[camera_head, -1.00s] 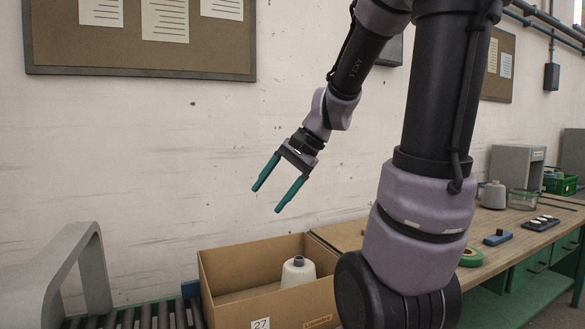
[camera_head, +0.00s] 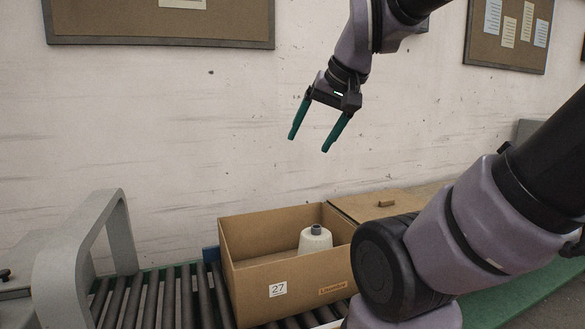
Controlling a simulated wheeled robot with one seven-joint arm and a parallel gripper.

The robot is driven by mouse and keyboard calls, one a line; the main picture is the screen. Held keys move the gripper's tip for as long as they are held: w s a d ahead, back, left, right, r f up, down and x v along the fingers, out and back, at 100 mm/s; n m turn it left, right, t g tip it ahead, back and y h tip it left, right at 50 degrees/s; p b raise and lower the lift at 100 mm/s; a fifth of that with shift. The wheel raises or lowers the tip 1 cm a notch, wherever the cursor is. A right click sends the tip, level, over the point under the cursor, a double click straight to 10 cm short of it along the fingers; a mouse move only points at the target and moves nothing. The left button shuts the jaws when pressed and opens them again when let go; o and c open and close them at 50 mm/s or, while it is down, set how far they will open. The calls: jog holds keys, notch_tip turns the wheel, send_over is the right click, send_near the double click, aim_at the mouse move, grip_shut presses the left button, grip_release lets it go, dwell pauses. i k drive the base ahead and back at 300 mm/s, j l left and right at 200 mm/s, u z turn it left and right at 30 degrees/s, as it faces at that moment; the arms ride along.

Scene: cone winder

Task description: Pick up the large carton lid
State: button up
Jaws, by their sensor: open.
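The large carton lid (camera_head: 398,203) is a flat brown cardboard panel with a small raised block (camera_head: 386,203) on it. It lies right of the open carton (camera_head: 268,284), and my arm hides part of its right and front. The carton has a label reading 27 and holds a white yarn cone (camera_head: 314,241). My gripper (camera_head: 309,143), with two green fingers, is open and empty. It hangs in the air above the carton, up and to the left of the lid.
The carton stands on a roller conveyor (camera_head: 160,295). A grey arch (camera_head: 112,225) straddles the rollers at the left. The wall behind carries notice boards (camera_head: 160,28). A green surface (camera_head: 530,296) shows at lower right. The air between gripper and carton is clear.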

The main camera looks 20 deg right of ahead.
aim_at(363, 207)
jog(key=i+l, duration=0.1)
jog(key=l, duration=1.75)
jog(key=i+l, duration=0.15)
jog(key=l, duration=0.75)
jog(key=i+l, duration=0.1)
jog(key=l, duration=0.8)
jog(key=u, duration=0.05)
